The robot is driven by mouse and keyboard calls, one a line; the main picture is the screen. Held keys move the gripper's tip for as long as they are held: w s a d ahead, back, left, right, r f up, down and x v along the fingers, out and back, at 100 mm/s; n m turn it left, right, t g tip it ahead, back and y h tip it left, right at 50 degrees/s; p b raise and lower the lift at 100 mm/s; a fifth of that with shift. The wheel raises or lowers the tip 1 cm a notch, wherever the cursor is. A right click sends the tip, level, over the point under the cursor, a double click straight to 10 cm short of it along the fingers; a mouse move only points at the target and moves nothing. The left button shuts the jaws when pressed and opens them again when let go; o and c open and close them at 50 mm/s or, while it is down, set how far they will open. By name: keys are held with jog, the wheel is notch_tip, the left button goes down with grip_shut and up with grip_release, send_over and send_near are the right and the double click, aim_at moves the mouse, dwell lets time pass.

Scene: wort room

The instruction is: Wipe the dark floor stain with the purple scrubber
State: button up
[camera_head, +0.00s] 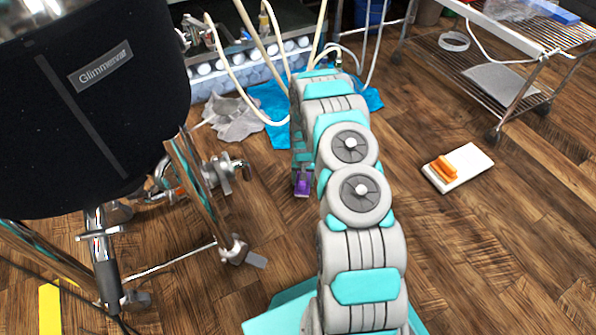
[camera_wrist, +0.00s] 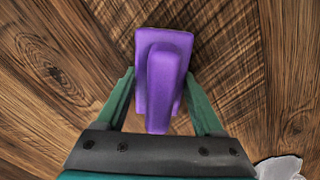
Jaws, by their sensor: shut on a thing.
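The purple scrubber (camera_wrist: 163,75) has a flat block and a raised grip. My gripper (camera_wrist: 160,88) is shut on it, with one green finger on each side in the wrist view. In the head view the scrubber (camera_head: 303,184) shows as a small purple patch below my arm, low near the wooden floor. I cannot tell whether it touches the floor. I cannot make out the stain for certain: the wrist view shows dark knots and grain in the wood around the scrubber, and my arm hides part of the floor in the head view.
A large black kettle (camera_head: 120,110) on metal legs stands at left. Blue cloth (camera_head: 268,105) and grey cloth (camera_head: 232,118) lie behind the arm. A wire rack (camera_head: 480,70) stands at back right. A white board (camera_head: 468,172) bears an orange object (camera_head: 445,167).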

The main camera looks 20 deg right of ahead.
jog(key=shift+a+r, duration=0.15)
jog(key=shift+a, duration=0.2)
jog(key=shift+s+r+p, duration=0.1)
jog(key=shift+r+p, duration=0.5)
jog(key=shift+r, duration=3.2)
